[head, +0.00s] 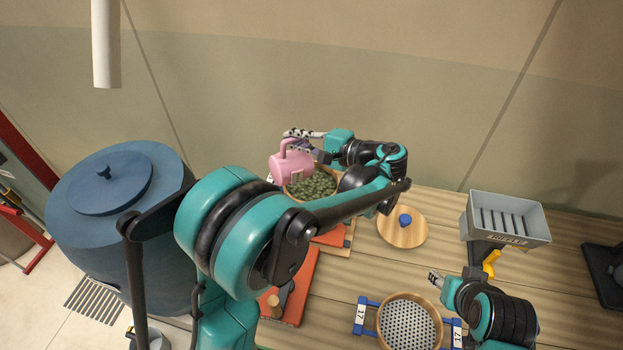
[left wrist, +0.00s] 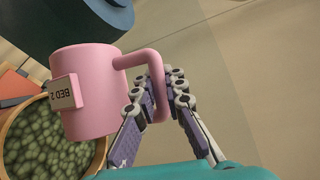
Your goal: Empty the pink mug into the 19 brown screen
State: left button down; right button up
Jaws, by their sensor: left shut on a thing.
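The pink mug (head: 291,166) hangs tilted over a round brown-rimmed screen (left wrist: 12,103) full of green beans, with its handle uppermost in the head view. Its label reads "BED 2" in the left wrist view (left wrist: 92,115). The mouth is hidden, so I cannot tell what is inside. My left gripper (head: 297,138) is shut on the mug's handle, also clear in the left wrist view (left wrist: 167,88). No number is readable on the bean-filled screen. My right gripper (head: 435,280) is low on the right, away from the mug; its finger opening is unclear.
An empty perforated screen (head: 410,297) with "17" labels lies at the front. A wooden lid (head: 401,236) with a blue knob lies mid-table. A grey slotted tray (head: 508,240) stands right. A big blue vat (head: 117,215) stands left. Orange boards (head: 304,282) lie partly behind my arm.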

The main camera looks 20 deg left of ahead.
aim_at(276, 158)
pick_arm(q)
jog(key=shift+s+a+n+h+p, duration=0.4)
jog(key=shift+s+a+n, duration=0.2)
jog(key=shift+s+a, duration=0.15)
jog(key=shift+s+f, duration=0.1)
jog(key=shift+f, duration=0.1)
jog(key=shift+s+a+f+n+t+h+p, duration=0.25)
jog(key=shift+s+a+n+h, duration=0.15)
jog(key=shift+s+a, duration=0.1)
jog(key=shift+s+a+f+n+t+h+p, duration=0.15)
jog(key=shift+s+a+f+n+h, duration=0.15)
jog(key=shift+s+a+n, duration=0.15)
jog(key=shift+s+a+f, duration=0.15)
jog(key=shift+f, duration=0.05)
